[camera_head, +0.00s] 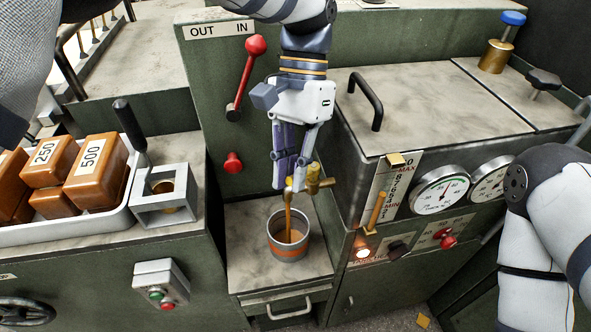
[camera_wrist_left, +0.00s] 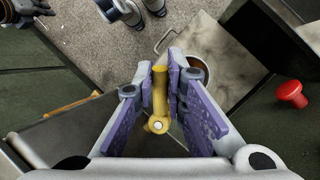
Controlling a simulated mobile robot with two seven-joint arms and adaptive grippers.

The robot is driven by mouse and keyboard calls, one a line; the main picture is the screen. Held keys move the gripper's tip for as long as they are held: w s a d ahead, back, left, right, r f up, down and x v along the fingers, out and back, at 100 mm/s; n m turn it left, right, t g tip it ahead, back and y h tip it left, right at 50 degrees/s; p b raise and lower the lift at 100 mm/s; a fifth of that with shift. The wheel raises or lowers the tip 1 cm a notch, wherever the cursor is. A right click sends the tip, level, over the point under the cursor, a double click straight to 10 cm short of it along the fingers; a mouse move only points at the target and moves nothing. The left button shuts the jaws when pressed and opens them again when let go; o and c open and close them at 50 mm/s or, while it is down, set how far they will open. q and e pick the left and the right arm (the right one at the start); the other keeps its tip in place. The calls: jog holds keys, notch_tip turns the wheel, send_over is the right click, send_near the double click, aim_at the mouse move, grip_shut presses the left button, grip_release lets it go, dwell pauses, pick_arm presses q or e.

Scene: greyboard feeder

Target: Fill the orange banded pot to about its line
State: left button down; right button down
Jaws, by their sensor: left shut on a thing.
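The orange banded pot (camera_head: 289,250) stands upright on the low shelf below the brass tap (camera_head: 314,180). It is a grey metal pot with an orange band around its outside. A brown stream (camera_head: 288,206) runs from the tap into it, and brown liquid shows inside below the rim. Its line is too small to make out. My left gripper (camera_head: 291,186) is shut on the tap's brass handle, which shows between the purple fingers in the left wrist view (camera_wrist_left: 160,92). The pot (camera_wrist_left: 197,70) is partly hidden behind a finger there. My right arm is at the right, its jaws not clearly shown.
A tray (camera_head: 60,232) of brown blocks marked 250 and 500 stands at the left, beside a metal frame with a black handle (camera_head: 130,125). A red-knobbed lever (camera_head: 256,46) and red knob (camera_head: 233,162) are left of my gripper. Gauges (camera_head: 438,189) are on the right.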

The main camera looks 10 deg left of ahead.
dwell(0.5)
pick_arm(q)
jog(key=c, duration=1.6)
grip_release()
jog(key=shift+c, duration=0.2)
jog(key=v, duration=0.7)
jog(key=shift+r, duration=0.3)
jog(key=shift+w, duration=0.1)
